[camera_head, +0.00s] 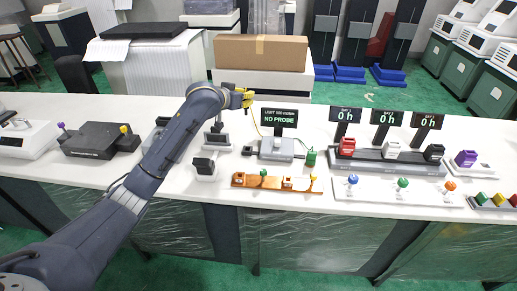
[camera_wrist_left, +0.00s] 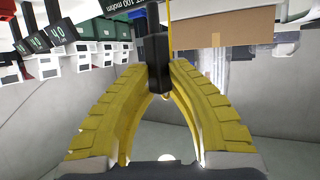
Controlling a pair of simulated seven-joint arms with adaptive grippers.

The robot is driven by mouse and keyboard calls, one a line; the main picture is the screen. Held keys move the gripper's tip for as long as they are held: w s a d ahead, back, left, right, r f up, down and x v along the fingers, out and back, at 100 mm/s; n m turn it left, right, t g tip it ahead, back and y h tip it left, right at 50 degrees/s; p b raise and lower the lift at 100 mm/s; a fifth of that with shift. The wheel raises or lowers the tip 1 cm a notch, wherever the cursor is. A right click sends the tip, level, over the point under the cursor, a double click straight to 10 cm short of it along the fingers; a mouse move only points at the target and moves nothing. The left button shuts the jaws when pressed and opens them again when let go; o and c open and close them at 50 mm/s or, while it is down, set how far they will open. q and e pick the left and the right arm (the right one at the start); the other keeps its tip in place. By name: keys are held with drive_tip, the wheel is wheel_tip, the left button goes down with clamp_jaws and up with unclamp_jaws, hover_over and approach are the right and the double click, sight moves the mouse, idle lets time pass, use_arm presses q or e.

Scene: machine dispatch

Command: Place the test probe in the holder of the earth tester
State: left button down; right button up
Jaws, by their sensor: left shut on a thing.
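My left gripper (camera_head: 243,97) is raised above the back of the bench, behind and to the left of the earth tester (camera_head: 276,148). In the left wrist view its yellow fingers (camera_wrist_left: 158,72) are shut on the black test probe (camera_wrist_left: 157,50). A thin yellow line runs upward in that view beside the probe. The tester is a grey box on the bench, and its display (camera_head: 279,117) reads "NO PROBE". A green cylinder (camera_head: 310,158) stands just right of the tester. I cannot clearly make out the holder. My right gripper is not in view.
Bay displays (camera_head: 384,118) and a rack (camera_head: 400,166) stand to the right. Dark and white devices sit on the left. A cardboard box (camera_head: 261,51) is behind the bench.

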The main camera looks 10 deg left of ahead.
use_arm(q)
wheel_tip(320, 180, down, 19)
drive_tip(key=shift+f, duration=0.15)
idle(0.5)
drive_tip(key=shift+f, duration=0.2)
drive_tip(key=c, duration=1.3)
unclamp_jaws()
drive_tip(key=shift+c, duration=0.2)
drive_tip(key=shift+r, duration=0.15)
drive_tip(key=shift+s+r, duration=0.1)
drive_tip(key=shift+s, duration=0.1)
drive_tip(key=v, duration=1.1)
drive_tip(key=shift+s, duration=0.35)
drive_tip(key=shift+r, duration=0.15)
